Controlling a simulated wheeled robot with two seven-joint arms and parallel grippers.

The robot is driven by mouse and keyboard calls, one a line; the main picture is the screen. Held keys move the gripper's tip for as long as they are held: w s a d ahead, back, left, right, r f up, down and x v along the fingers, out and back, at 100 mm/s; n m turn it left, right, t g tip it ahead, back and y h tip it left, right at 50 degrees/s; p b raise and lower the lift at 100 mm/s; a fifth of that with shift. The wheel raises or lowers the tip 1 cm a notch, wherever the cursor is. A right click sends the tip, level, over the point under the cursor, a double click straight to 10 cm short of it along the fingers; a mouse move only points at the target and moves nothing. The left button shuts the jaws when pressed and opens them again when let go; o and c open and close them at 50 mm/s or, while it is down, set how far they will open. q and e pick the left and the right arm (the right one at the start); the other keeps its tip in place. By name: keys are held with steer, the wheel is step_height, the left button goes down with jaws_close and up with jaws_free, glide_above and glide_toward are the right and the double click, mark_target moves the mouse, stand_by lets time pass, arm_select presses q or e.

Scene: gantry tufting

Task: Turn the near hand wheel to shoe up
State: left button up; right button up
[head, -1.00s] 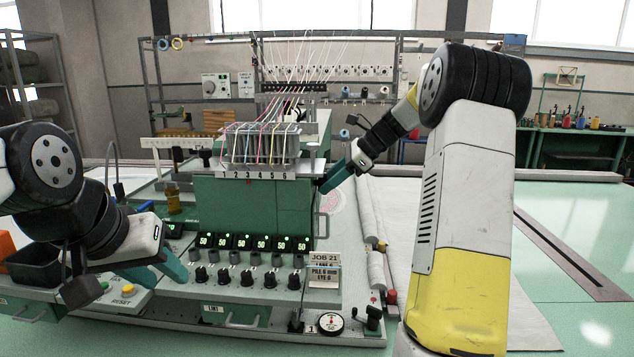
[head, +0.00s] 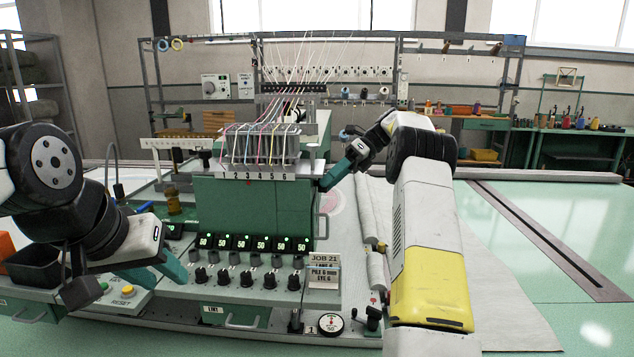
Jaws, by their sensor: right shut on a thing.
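The green tufting head (head: 245,208) stands in the middle, with a numbered strip and coloured yarns on top. My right gripper (head: 324,185) is at the head's upper right side, its teal fingers shut on a small dark part there, which looks like the near hand wheel. The fingers and the head's edge hide most of that part, so its setting cannot be read. My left gripper (head: 172,276) is empty beside the left end of the knob panel, its teal fingers apart.
The knob panel (head: 250,280) with lit green displays lies in front. A round dial (head: 331,323) and a black crank (head: 373,318) sit at its lower right. Pale fabric rolls (head: 372,225) run right of the head.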

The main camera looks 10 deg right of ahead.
steer(key=shift+r, duration=0.1)
stand_by(0.5)
steer(key=o, duration=1.1)
steer(key=shift+w, duration=0.1)
